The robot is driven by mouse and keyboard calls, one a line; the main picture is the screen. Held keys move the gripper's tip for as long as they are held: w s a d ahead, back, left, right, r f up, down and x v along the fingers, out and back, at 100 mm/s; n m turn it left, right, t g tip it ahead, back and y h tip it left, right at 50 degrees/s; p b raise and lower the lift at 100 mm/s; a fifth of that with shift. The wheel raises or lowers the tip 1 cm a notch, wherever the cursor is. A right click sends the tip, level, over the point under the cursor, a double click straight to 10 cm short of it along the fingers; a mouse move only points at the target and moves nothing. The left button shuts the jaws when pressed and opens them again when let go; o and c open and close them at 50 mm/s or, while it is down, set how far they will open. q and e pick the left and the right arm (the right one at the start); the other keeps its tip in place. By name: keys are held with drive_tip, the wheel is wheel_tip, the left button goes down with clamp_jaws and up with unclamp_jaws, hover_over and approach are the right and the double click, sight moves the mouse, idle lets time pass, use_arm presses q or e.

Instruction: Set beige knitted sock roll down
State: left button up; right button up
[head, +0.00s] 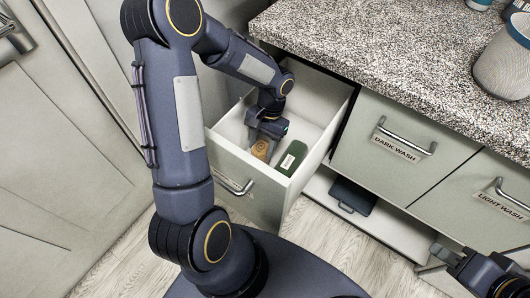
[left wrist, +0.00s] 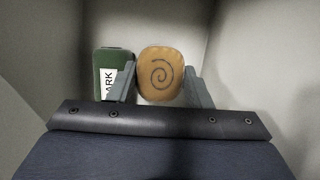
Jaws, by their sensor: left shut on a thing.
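The beige knitted sock roll (head: 262,149) is inside the open drawer, below my left gripper (head: 267,133). In the left wrist view the sock roll (left wrist: 160,74) shows its dark spiral end between the two fingers of my left gripper (left wrist: 160,88), which is shut on it. I cannot tell whether the roll touches the drawer floor. The open drawer (head: 314,165) has pale walls and a handle on its front. My right gripper (head: 470,262) is at the lower right, away from the drawer; its fingers are too small to judge.
A green box (head: 291,158) with a white label stands in the drawer right beside the roll; it also shows in the left wrist view (left wrist: 112,72). Drawers labelled DARK WASH (head: 392,148) and LIGHT WASH (head: 502,204) are shut. A dark flat case (head: 352,196) lies on the low shelf. A speckled countertop (head: 400,50) is above.

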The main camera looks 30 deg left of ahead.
use_arm(q)
drive_tip(key=shift+f+b, duration=0.4)
drive_tip(key=shift+f, duration=1.6)
drive_tip(key=shift+f, duration=0.15)
drive_tip(key=o, duration=1)
drive_tip(key=shift+w+r, duration=0.1)
drive_tip(key=shift+r, duration=0.25)
drive_tip(key=p+v, duration=0.1)
drive_tip(key=v, duration=0.6)
drive_tip(key=shift+p, duration=0.3)
